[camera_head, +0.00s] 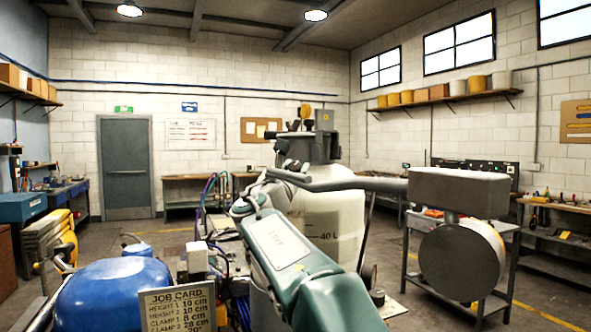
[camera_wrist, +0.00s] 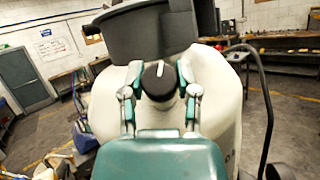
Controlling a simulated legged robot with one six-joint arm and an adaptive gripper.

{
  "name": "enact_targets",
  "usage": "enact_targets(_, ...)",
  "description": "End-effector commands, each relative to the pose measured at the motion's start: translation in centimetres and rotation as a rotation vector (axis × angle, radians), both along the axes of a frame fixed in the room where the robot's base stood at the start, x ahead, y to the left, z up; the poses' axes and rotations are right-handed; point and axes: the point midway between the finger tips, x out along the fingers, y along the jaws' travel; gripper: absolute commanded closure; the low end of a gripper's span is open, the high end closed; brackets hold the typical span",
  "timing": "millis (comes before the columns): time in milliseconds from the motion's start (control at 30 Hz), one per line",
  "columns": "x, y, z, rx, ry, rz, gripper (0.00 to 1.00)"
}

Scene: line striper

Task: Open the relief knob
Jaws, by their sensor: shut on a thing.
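The relief knob (camera_wrist: 158,80) is a round black knob with a white line, in the middle of the wrist view. It sits on the pale tank (camera_wrist: 103,104), just below the tank's dark grey top. My gripper (camera_wrist: 160,84) has one green-and-grey finger on each side of the knob and is shut on it. The white line points nearly straight up in the picture. In the head view my arm reaches to the tank (camera_head: 335,222), and the arm hides the knob and fingertips there.
A blue rounded tank (camera_head: 112,295) and a job card sign (camera_head: 178,308) stand at the front left. A grey handle bar (camera_head: 350,184) crosses in front of the tank toward a grey box (camera_head: 459,192). A metal cart (camera_head: 415,262) stands at right.

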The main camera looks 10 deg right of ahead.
Motion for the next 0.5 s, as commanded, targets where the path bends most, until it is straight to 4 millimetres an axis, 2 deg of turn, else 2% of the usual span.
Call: enact_targets(500,0.09,0.18,-0.08,0.218,-0.097,-0.207,1.00)
